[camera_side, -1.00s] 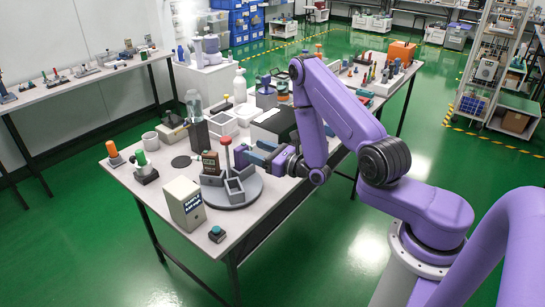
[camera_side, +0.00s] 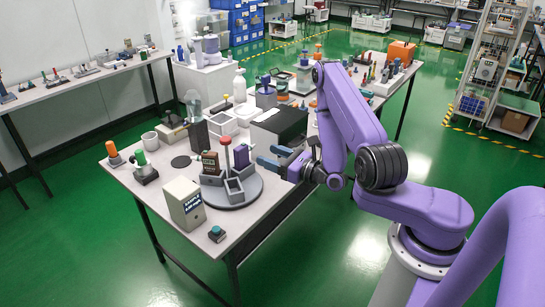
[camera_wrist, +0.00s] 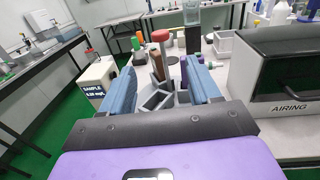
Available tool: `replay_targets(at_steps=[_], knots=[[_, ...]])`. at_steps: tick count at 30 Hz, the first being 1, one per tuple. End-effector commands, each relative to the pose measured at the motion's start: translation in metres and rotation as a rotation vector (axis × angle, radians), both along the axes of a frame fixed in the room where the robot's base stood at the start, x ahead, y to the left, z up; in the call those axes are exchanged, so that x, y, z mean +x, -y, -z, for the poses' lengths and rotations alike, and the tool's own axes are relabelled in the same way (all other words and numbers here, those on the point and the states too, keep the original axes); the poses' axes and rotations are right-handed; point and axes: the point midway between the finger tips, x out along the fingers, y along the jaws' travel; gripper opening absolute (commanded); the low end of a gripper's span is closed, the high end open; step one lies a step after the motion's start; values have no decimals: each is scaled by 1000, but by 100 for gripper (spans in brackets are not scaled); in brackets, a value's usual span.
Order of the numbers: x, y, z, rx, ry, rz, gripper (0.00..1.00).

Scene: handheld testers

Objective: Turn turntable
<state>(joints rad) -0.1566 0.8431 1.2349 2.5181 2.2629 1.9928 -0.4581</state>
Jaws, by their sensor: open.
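The turntable (camera_side: 236,200) is a round grey disc near the table's front edge in the side view. It carries a red-topped post (camera_side: 226,154), a brown box (camera_side: 210,164), a purple item (camera_side: 242,157) and grey open bins (camera_side: 234,189). My gripper (camera_side: 272,162) is to the right of the turntable, its blue fingers apart and empty, level with the upper items. In the wrist view my gripper (camera_wrist: 160,85) is open, with the red-topped post (camera_wrist: 161,50) and grey bins (camera_wrist: 158,99) showing between the fingers. The disc's rim is mostly hidden there.
A grey display box (camera_side: 184,202) stands left of the turntable, with a small teal-button box (camera_side: 217,233) in front. A black-and-white box marked AIRING (camera_wrist: 289,106) stands close on the right in the wrist view. A white mug (camera_side: 150,141) and orange-topped tool (camera_side: 113,153) are farther left.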

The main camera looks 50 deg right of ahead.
Motion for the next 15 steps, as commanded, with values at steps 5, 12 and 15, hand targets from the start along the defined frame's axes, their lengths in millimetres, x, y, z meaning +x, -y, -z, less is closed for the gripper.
replay_targets(at_steps=[5,12,15], knots=[[0,0,0,0,0,0,52],[13,-2,3,56,18,-156,0],[20,-3,7,78,6,-330,0]])
